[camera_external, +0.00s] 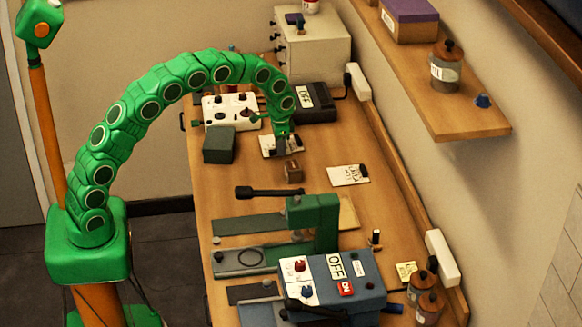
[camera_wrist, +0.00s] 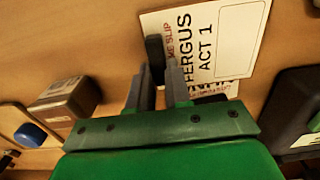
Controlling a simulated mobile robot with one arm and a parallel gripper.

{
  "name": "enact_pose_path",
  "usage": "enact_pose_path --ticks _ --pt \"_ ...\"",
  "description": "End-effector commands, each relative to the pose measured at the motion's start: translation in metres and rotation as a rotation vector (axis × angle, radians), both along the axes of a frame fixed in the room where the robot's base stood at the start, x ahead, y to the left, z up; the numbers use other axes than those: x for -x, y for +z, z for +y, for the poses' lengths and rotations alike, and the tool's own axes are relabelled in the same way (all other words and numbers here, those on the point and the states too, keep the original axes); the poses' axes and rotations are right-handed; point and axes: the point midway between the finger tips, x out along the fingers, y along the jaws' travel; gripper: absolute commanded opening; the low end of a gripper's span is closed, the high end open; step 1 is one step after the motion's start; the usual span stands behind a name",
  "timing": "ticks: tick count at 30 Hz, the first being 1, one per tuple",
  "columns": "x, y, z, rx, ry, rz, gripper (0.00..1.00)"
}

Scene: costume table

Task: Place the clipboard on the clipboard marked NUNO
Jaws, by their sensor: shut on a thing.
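My gripper (camera_external: 283,148) is low over the table, beyond the small brown block. In the wrist view its fingers (camera_wrist: 163,80) are shut on a black clip (camera_wrist: 155,50) at the edge of a white clipboard (camera_wrist: 232,38) reading "FERGUS ACT 1". Part of another white card (camera_wrist: 225,87) with dark and red lettering shows under its lower edge; its name is mostly hidden, so I cannot read NUNO. A second black clip (camera_wrist: 210,98) is beside the right finger. In the external view the white boards (camera_external: 268,145) are partly behind my gripper. I cannot tell whether the boards touch.
Another clipboard (camera_external: 347,175) lies to the right, its name unclear. The small brown block (camera_external: 292,172) is close in front. A dark green box (camera_external: 219,145), a white control box (camera_external: 230,109) and a black device (camera_external: 315,103) stand around. A green and blue machine (camera_external: 335,285) fills the front.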

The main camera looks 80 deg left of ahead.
Motion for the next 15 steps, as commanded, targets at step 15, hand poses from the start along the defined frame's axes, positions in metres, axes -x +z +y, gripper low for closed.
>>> enact_pose_path --ticks 15 --pt "0.0000 0.0014 0.0001 0.000 0.000 -0.001 0.44"
